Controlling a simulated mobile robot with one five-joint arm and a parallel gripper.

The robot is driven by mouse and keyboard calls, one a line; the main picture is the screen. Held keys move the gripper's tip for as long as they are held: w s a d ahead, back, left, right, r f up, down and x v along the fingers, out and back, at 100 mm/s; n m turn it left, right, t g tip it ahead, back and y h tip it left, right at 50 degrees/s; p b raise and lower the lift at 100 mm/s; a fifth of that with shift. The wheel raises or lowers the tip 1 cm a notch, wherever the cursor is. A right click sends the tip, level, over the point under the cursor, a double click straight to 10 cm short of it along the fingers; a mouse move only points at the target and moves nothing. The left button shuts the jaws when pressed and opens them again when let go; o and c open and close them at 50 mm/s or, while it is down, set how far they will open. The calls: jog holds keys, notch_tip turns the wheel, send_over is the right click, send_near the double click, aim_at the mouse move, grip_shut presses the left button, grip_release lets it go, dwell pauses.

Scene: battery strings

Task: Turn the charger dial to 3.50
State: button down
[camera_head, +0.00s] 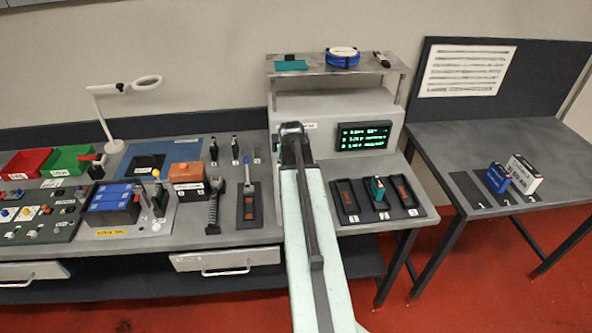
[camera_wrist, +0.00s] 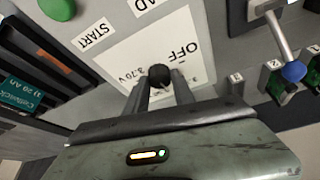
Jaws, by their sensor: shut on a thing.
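The charger (camera_head: 350,115) is a light grey cabinet in the middle of the bench, with a lit green readout (camera_head: 363,136) whose digits are too small to read surely. In the wrist view the dial (camera_wrist: 158,74) is a small dark knob on a white label plate (camera_wrist: 135,45) marked "OFF" and "3.70 V". My gripper (camera_wrist: 160,84) is shut on the dial, one finger on each side. Which mark the dial points to cannot be told. In the head view my arm hides the dial and my fingertips.
A green button (camera_wrist: 58,8) by a "START" label is at the wrist view's top left. A blue-tipped lever (camera_wrist: 293,71) stands at its right. A slotted tray (camera_head: 375,200) lies right of my arm. Tools and bins crowd the bench at left; a side table (camera_head: 500,140) stands right.

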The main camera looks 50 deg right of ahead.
jog(key=m+g, duration=0.1)
jog(key=m, duration=0.2)
jog(key=shift+w+m+g, duration=0.15)
jog(key=shift+m+g, duration=0.15)
jog(key=shift+m+g+h, duration=0.3)
jog(key=shift+m+g, duration=0.3)
jog(key=shift+m, duration=1.3)
jog(key=shift+a, duration=0.1)
jog(key=c, duration=1.1)
grip_release()
jog(key=p+v, duration=0.7)
jog(key=shift+w+a+r, duration=0.1)
jog(key=shift+a+r, duration=0.05)
jog(key=shift+r, duration=0.2)
